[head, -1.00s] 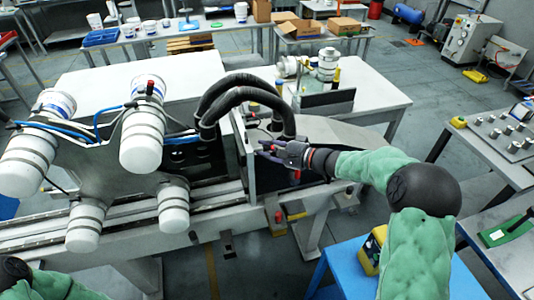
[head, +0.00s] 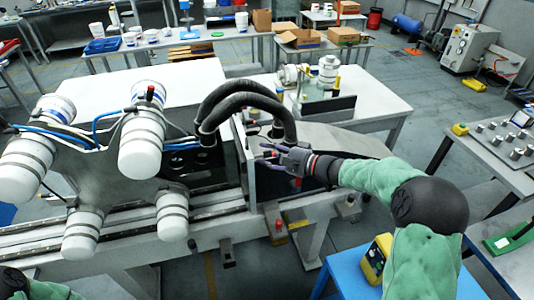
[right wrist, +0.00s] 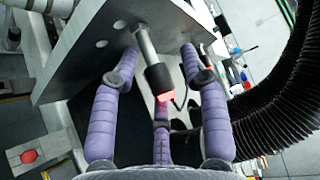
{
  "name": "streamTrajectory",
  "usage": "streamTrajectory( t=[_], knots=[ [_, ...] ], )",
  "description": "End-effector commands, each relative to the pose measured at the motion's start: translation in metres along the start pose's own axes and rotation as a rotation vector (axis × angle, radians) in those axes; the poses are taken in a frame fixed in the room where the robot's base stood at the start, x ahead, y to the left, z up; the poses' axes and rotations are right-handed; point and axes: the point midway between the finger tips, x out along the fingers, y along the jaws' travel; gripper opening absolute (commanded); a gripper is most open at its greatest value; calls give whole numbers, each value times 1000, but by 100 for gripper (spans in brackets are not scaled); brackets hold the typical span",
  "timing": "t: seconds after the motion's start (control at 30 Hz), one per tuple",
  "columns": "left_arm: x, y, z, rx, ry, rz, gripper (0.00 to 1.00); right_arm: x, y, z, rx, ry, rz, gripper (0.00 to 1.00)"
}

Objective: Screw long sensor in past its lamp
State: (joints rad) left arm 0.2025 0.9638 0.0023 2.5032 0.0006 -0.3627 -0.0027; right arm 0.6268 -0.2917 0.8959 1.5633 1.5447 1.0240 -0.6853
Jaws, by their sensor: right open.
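The long sensor (right wrist: 147,48) is a metal rod with a black end, standing out from a grey plate (right wrist: 75,68) in the right wrist view. Its lamp glows red (right wrist: 165,97) at the black end. A shorter metal stub (right wrist: 208,38) shows to its right, partly behind a finger. My right gripper (right wrist: 160,85) is open, its purple fingers spread around the sensor without visibly closing on it. In the head view the right gripper (head: 272,160) is at the right side of the upright plate (head: 244,150), and the sensor is too small to make out. My left gripper is out of view.
Thick black hoses (head: 245,90) arch over the plate, close to my right gripper; one also shows in the right wrist view (right wrist: 275,95). A machine with white cylinders (head: 140,145) stands at left. A blue table (head: 350,265) with a yellow device (head: 374,260) is below my right arm.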

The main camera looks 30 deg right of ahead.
Motion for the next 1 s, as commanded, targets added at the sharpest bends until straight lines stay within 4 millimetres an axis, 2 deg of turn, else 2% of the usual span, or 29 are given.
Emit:
streamTrajectory(
  t=[0.17, 0.4, 0.6, 0.8, 1.0],
  knots=[
    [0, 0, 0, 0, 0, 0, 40, -27, 0, -1, -1, 6, 0, 45],
    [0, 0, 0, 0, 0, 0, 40, -76, -1, -2, -2, 6, -1, 45],
    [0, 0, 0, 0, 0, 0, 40, -104, -2, 0, -3, 3, -3, 45],
    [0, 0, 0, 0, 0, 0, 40, -114, -2, 0, -3, 0, -3, 45],
    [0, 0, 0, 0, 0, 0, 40, -115, -2, 1, -3, -1, -3, 45]
  ],
)
